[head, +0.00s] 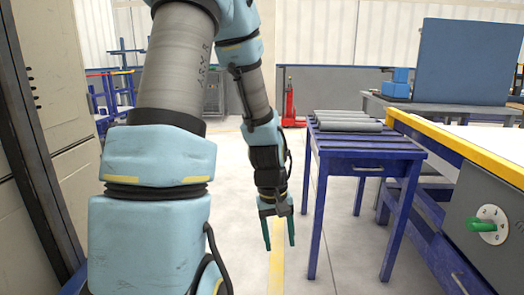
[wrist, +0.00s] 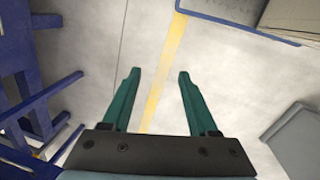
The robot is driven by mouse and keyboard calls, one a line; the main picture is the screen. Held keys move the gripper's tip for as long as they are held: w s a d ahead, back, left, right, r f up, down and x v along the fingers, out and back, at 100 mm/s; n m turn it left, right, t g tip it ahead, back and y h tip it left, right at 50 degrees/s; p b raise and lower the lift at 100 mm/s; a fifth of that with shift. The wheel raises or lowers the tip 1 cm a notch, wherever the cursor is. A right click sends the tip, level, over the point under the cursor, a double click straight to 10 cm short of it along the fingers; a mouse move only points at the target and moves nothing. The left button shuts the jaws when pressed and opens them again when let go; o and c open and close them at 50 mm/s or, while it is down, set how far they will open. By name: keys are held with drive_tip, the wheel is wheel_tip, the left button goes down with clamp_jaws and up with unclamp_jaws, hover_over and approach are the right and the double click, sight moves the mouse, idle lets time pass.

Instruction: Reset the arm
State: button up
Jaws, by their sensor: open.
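My gripper (head: 280,234) hangs pointing down in the head view, left of the blue table. Its two green fingers are apart, with nothing between them. In the wrist view the open gripper (wrist: 158,85) shows over bare floor with a yellow line. My arm is bent, with its forearm hanging down from the upper part of the picture. Several grey pipes (head: 346,122) lie side by side on top of the blue table (head: 375,144), apart from the gripper.
A workbench with a yellow edge (head: 450,148) stands at the right. A beige cabinet (head: 45,60) is close on the left. A red jack (head: 291,105) stands farther back. The floor (head: 240,180) around the gripper is clear; blue framework (wrist: 35,105) shows left in the wrist view.

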drive_tip(key=s+a+r+m+t+y+p, duration=0.1)
drive_tip(key=s+a+r+m+t, duration=0.15)
drive_tip(key=a+r, duration=0.8)
wheel_tip(320, 180, up, 19)
drive_tip(key=p, duration=2)
drive_tip(key=shift+a+r, duration=0.15)
drive_tip(key=shift+a, duration=0.1)
drive_tip(key=shift+g, duration=0.25)
